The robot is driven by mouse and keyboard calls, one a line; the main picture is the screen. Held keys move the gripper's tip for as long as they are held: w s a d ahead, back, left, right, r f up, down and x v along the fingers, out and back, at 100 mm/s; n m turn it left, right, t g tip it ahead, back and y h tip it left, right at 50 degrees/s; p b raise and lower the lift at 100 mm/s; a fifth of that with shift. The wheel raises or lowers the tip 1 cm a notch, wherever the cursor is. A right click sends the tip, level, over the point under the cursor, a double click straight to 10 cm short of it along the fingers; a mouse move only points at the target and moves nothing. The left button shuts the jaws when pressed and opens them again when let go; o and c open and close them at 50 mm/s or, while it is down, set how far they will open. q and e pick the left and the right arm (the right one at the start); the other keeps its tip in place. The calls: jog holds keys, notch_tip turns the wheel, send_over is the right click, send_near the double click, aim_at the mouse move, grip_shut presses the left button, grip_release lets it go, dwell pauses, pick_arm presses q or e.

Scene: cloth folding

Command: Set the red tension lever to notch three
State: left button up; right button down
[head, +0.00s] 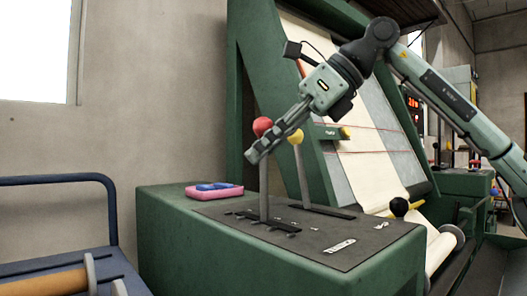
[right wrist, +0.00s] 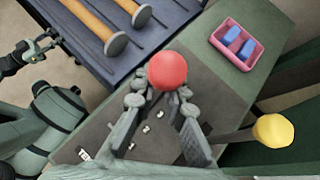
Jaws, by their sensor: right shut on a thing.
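The red tension lever has a round red knob (head: 262,126) on a grey shaft and stands nearly upright from a slotted plate on the green console. My right gripper (head: 256,151) reaches in from the right and is shut on the lever just below the knob. In the right wrist view the red knob (right wrist: 167,70) shows between the fingertips, and the fingers hide most of the shaft. Notches (head: 280,226) show beside the lever's foot, but I cannot read which one it sits in. My left gripper (right wrist: 38,47) shows small at the wrist view's left edge; its jaw state is unclear.
A yellow-knobbed lever (head: 296,137) stands close behind the red one. A pink tray (head: 214,192) with blue blocks lies on the console's back left. A blue cart (head: 60,262) with rollers stands left; the cloth machine rises behind.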

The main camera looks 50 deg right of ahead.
jog(key=shift+r, duration=0.4)
jog(key=c, duration=1.5)
grip_release()
jog(key=shift+s+a, duration=0.1)
jog(key=shift+f, duration=0.15)
jog(key=v, duration=1.2)
